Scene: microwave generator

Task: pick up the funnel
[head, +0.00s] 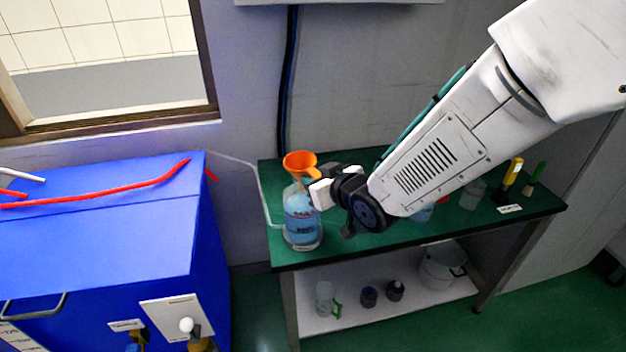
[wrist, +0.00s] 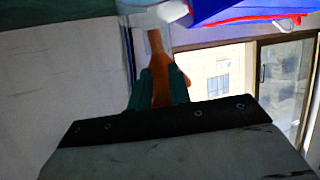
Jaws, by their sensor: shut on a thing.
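The orange funnel (head: 300,160) stands upright at the mouth of a clear bottle (head: 302,218) with blue liquid, on the green bench top. My gripper (head: 312,184) reaches it from the right and is shut on it. In the wrist view, which is turned over, the funnel (wrist: 157,48) lies between the green fingers of my gripper (wrist: 160,85). Its narrow stem points toward the bottle (wrist: 150,18). Whether the stem is still inside the bottle's neck is hard to tell.
The green bench (head: 345,245) holds a beaker (head: 473,194) and yellow- and green-handled tools at the right, partly behind my arm. A lower shelf (head: 375,313) holds a bucket (head: 441,266) and small jars. A blue cabinet (head: 110,230) with a red hose stands at the left.

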